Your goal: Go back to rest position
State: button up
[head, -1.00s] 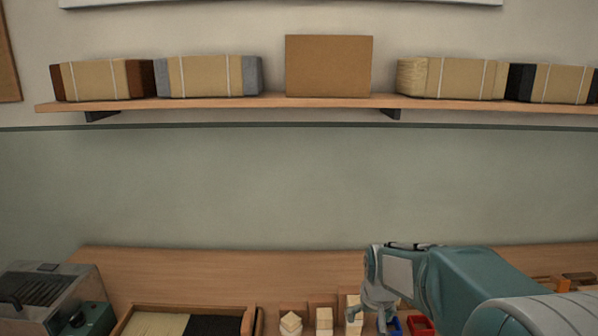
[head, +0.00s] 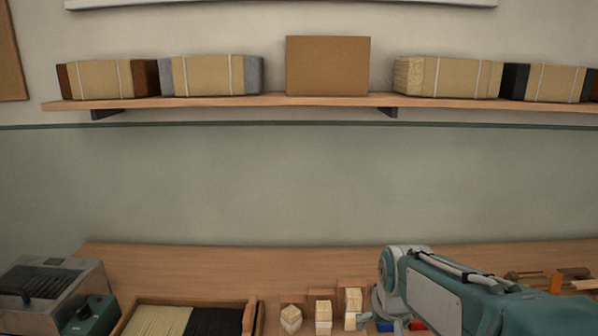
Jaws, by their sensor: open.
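My gripper (head: 365,319) is low in the head view, mostly hidden below and behind my own teal and grey arm. One pale fingertip shows beside the rightmost of the small wooden blocks (head: 353,304). The jaws are open and I see nothing held in them. Whether the fingertip touches that block I cannot tell. Two more wooden blocks, one in the middle (head: 323,314) and one at the left (head: 291,318), stand in the same row on the wooden bench (head: 230,275).
A tray (head: 255,313) of cream and black bristles is left of the blocks. A metal machine (head: 50,285) stands at far left. Blue (head: 386,326) and red (head: 418,326) parts show under my arm. A shelf (head: 240,101) with bundles crosses the wall. The bench behind the blocks is clear.

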jog(key=s+r+t, duration=0.1)
jog(key=s, duration=0.8)
jog(key=s+r, duration=0.2)
jog(key=s, duration=0.6)
jog(key=shift+s+r+t, duration=0.3)
jog(key=shift+s+t, duration=0.1)
